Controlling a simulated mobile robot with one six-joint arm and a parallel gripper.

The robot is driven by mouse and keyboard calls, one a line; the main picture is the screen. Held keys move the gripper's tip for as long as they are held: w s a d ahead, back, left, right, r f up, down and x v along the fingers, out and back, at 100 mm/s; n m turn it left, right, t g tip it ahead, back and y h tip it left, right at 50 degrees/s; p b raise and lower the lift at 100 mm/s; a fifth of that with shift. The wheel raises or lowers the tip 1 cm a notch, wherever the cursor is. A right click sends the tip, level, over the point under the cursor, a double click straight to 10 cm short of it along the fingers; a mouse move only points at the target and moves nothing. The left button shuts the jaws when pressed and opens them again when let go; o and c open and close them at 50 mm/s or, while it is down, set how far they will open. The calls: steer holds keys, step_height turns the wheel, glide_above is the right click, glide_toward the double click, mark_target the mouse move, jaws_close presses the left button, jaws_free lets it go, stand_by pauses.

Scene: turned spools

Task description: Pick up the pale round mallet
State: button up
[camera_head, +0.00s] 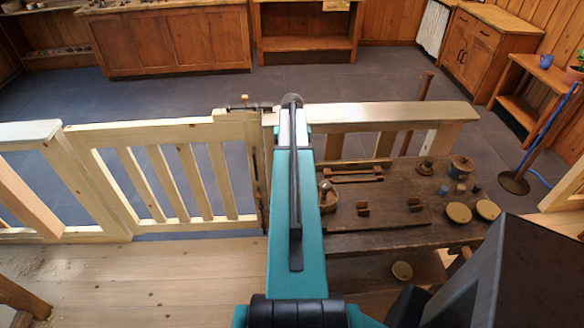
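I cannot pick out a pale round mallet for certain. A small rounded brown thing (326,188) shows at the left end of the dark workbench, partly hidden by my teal arm; I cannot tell what it is. My teal arm runs up the middle of the picture, over the fence and the bench's left edge. My gripper does not show; no fingers can be made out at the arm's far end.
The dark workbench (400,239) carries spools, round discs (459,213), small blocks and long rods (380,228). Open grey floor lies beyond.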

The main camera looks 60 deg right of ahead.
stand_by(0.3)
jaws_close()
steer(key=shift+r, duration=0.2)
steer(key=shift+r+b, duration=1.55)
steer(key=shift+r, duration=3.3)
